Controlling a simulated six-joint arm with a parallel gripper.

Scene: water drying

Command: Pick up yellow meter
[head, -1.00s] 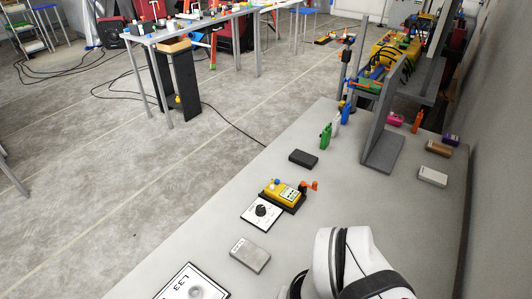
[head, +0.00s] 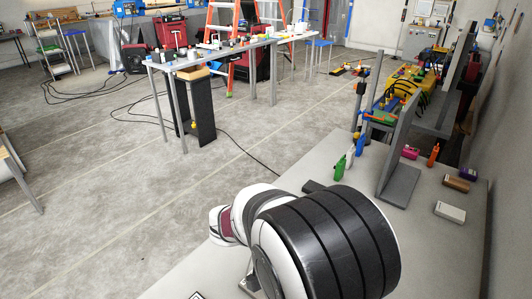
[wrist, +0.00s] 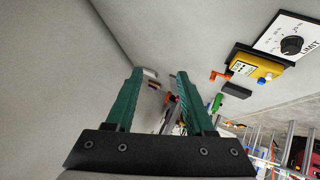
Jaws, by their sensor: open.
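The yellow meter (wrist: 242,67) shows in the wrist view at the upper right, with a dark base and an orange part at its near end. It sits on the grey table, right of my gripper (wrist: 158,74) and apart from it. My gripper is open, its two green fingers spread with nothing held between them. In the head view my arm covers the part of the table where the meter stood, so the meter is hidden there, and so is my gripper.
A white dial panel (wrist: 285,42) lies beside the meter, and a black block (wrist: 236,90) on its other side. In the head view, a grey upright plate (head: 399,150), a green bottle (head: 340,167) and a white box (head: 450,212) stand on the table's far part.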

